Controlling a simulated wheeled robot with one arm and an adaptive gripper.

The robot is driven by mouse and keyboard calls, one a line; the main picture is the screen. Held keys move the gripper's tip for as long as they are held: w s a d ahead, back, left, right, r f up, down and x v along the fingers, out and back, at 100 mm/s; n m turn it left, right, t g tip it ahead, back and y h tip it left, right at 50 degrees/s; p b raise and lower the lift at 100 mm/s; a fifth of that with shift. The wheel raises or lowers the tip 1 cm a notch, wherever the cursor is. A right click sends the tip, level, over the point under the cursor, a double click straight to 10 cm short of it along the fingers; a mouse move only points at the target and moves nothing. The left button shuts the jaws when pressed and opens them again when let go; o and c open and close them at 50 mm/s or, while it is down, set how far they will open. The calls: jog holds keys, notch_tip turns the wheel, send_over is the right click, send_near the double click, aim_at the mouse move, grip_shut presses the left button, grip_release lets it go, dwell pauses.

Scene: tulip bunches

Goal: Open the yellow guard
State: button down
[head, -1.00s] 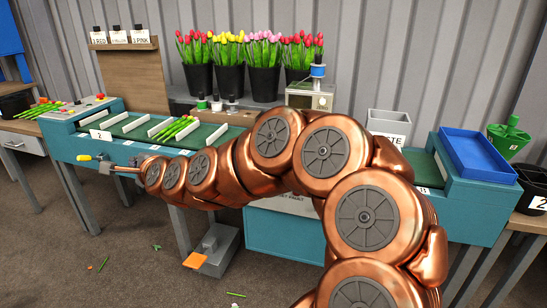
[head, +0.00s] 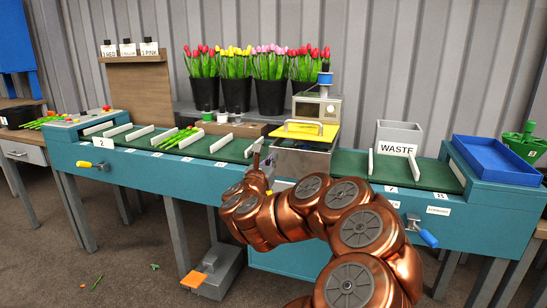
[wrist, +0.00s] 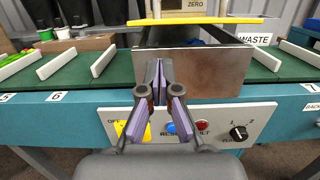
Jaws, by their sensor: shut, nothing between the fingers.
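The yellow guard (head: 310,131) is a flat yellow panel with a handle on top, lying level over the metal-fronted station at the middle of the teal bench. In the wrist view it shows as a thin yellow edge (wrist: 200,21) across the top. My gripper (head: 258,154) is at the bench front, lower and left of the guard, apart from it. In the wrist view my gripper (wrist: 158,72) is shut and empty, its fingers together before the bare metal panel (wrist: 205,72), below the guard's edge.
A control panel (wrist: 245,112) with buttons and a knob is below my fingers. White dividers (head: 160,136) stand on the green belt at left. The grey waste bin (head: 400,136) and blue tray (head: 497,158) are at right. Tulip buckets (head: 237,95) stand behind.

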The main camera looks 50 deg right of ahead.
jog(key=x, duration=0.9)
jog(key=shift+r, duration=0.15)
jog(key=shift+w+r, duration=0.1)
jog(key=shift+w, duration=0.2)
